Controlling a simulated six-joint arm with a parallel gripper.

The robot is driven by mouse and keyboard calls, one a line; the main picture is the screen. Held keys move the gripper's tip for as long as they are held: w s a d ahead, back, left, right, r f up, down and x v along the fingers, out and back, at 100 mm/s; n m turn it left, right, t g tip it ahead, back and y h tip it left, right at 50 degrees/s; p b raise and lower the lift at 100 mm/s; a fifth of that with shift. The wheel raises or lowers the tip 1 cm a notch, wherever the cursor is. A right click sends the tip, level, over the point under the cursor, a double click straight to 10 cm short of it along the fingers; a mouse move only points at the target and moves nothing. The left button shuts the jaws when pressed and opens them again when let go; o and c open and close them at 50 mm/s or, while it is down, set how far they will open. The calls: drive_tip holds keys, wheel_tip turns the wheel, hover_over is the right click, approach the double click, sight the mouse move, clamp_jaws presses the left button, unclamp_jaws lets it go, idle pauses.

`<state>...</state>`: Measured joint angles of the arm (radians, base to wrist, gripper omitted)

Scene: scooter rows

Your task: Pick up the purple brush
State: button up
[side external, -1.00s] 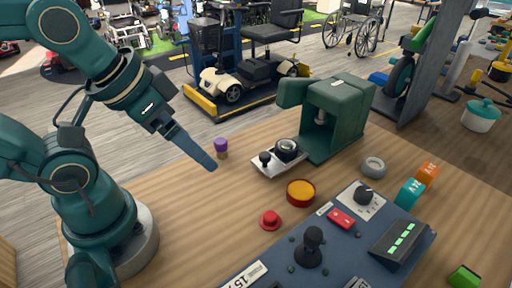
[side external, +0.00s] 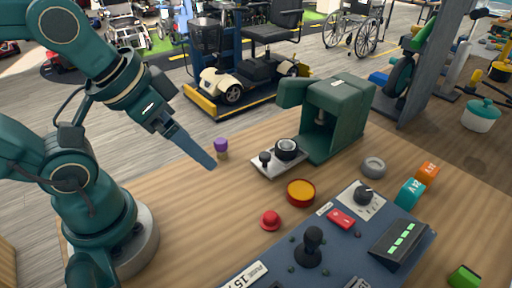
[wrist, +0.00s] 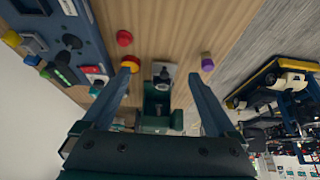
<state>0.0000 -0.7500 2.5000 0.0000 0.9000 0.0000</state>
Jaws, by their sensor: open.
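The purple brush (side external: 221,146) is a small stubby piece with a purple top and a tan lower part. It stands near the table's far edge. It also shows in the wrist view (wrist: 207,63), just beyond and right of the right fingertip. My gripper (side external: 211,164) points down over the table, close to the left of the brush in the side view, and its height above the table is hard to judge. In the wrist view my gripper (wrist: 159,76) has its two fingers wide apart with nothing held between them.
A green press-like machine (side external: 340,110) and a metal plate with a small knob (side external: 278,163) stand right of the brush. A yellow-orange round dish (side external: 301,192), a red button (side external: 270,220) and a blue control panel (side external: 330,245) are nearer. The table left of them is clear.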

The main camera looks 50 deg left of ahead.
drive_tip(key=shift+c, duration=0.3)
drive_tip(key=g, duration=0.4)
hover_over(220, 141)
drive_tip(key=d, duration=0.3)
wheel_tip(220, 141, down, 4)
drive_tip(key=r, duration=0.1)
drive_tip(key=shift+n+g, duration=0.8)
drive_tip(key=a+f, duration=0.1)
drive_tip(key=f, duration=0.1)
drive_tip(key=a+f, duration=0.1)
drive_tip(key=f, duration=0.3)
drive_tip(key=shift+w+a, duration=0.1)
drive_tip(key=shift+a, duration=0.3)
drive_tip(key=shift+a+f, duration=0.1)
drive_tip(key=shift+f, duration=2.45)
